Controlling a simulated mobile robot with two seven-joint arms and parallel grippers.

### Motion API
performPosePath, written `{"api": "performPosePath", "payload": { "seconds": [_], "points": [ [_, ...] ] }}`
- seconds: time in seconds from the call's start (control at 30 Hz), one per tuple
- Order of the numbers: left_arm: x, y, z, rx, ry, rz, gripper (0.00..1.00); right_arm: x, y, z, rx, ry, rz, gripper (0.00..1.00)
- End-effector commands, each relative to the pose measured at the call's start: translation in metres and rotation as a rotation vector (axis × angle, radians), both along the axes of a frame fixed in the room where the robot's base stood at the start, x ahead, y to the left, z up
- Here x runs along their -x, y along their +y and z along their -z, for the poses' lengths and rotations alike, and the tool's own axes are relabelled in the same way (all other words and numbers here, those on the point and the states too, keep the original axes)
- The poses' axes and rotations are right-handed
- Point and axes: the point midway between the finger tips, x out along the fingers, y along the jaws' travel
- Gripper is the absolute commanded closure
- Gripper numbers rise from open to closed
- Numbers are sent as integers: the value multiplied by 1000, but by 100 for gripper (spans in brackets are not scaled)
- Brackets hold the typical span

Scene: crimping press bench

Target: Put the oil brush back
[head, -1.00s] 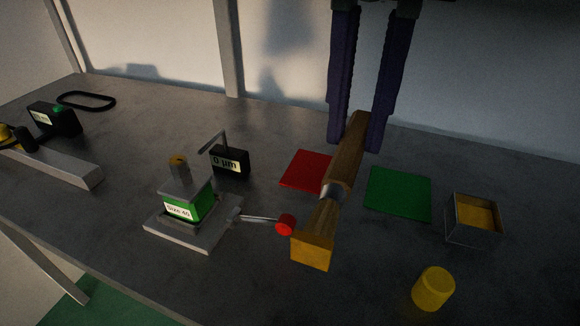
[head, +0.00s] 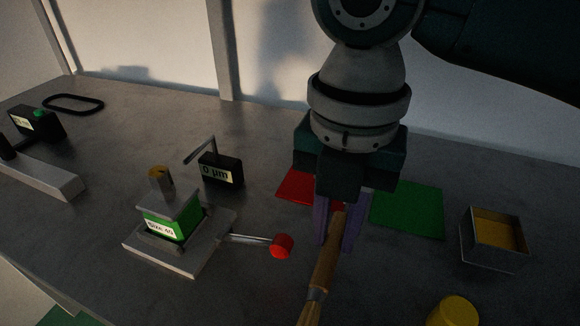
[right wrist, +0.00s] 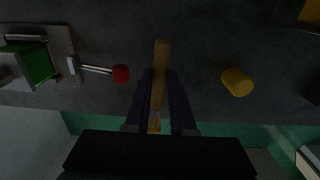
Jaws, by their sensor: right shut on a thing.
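The oil brush (head: 323,270) has a wooden handle and a metal ferrule. Its brush end runs out of the bottom of the head view. My right gripper (head: 337,237), with purple fingers, is shut on the wooden handle. In the right wrist view the handle (right wrist: 161,58) lies between the fingers of my right gripper (right wrist: 160,80), and a yellowish part shows further down between them. I cannot tell how high the brush is above the bench. My left gripper is not in view.
On the grey bench (head: 90,235) stands a press with a red-knobbed lever (head: 281,246), left of the brush. Behind are a gauge (head: 221,169), a red mat (head: 295,186) and a green mat (head: 408,208). An open box (head: 494,240) and a yellow cylinder (head: 453,312) are right.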

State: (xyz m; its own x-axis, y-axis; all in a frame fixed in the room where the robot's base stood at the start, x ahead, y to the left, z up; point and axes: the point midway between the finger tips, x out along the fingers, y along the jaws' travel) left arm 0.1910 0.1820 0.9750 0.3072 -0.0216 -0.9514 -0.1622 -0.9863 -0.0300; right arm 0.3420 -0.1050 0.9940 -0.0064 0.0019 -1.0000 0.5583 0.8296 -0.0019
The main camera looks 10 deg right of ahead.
Motion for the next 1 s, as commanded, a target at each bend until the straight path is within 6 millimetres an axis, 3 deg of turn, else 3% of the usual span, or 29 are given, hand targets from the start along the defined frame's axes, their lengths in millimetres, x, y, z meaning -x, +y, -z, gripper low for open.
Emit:
{"api": "performPosePath", "payload": {
  "seconds": [0.4,0.8,0.83,1.0],
  "points": [
    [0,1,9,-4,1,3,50,0,0,52,-1,1,0,100],
    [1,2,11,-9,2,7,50,0,0,57,0,0,0,100],
    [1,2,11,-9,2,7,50,0,0,57,0,0,0,77],
    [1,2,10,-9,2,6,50,0,0,56,0,0,0,57]
  ]
}}
